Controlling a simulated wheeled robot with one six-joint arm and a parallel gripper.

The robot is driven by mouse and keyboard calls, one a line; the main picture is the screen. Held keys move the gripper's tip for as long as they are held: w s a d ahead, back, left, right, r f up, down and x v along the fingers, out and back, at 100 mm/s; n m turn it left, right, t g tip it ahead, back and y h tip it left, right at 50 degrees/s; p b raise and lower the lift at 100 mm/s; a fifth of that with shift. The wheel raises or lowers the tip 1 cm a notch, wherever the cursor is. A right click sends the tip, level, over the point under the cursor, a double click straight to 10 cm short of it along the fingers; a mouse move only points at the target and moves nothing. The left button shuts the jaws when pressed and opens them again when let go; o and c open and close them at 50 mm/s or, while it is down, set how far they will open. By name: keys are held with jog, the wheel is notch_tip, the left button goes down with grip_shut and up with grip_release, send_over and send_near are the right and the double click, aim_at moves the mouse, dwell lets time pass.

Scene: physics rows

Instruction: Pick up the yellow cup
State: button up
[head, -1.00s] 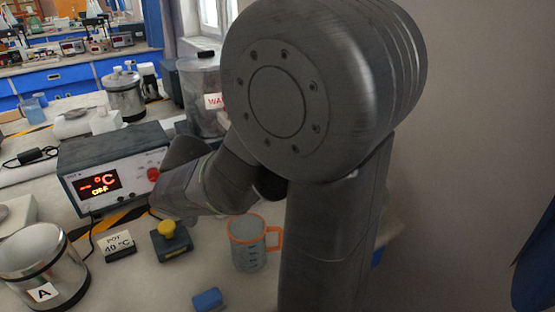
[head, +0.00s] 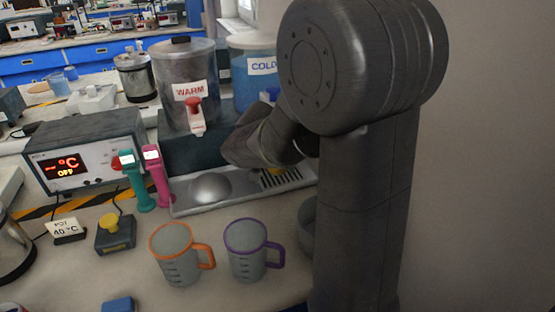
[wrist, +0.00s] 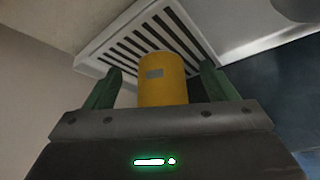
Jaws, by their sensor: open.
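The yellow cup (wrist: 162,82) stands between the two green fingers of my open gripper (wrist: 159,82) in the wrist view. A gap shows on both sides of the cup, and the fingers do not appear to be shut on it. A small grey patch marks its side. The cup is at a slotted drip grate (wrist: 118,42). My arm hides most of the cup and the fingers there.
An orange-rimmed cup (head: 176,262) and a purple-rimmed cup (head: 249,256) stand in front of the drip tray (head: 180,208). Behind are the WARM tank (head: 188,70) and COLD tank (head: 256,85). Teal (head: 138,185) and pink (head: 158,180) handled items stand left of the tray.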

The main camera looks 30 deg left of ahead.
jog(key=w, duration=0.1)
jog(key=w+a, duration=0.1)
jog(key=w, duration=0.2)
jog(key=shift+w+a+f+p, duration=0.25)
jog(key=shift+w+f+p, duration=0.1)
jog(key=shift+w, duration=0.05)
jog(key=shift+f, duration=0.2)
jog(key=c, duration=1.2)
jog(key=shift+r, duration=0.1)
jog(key=shift+c, duration=0.2)
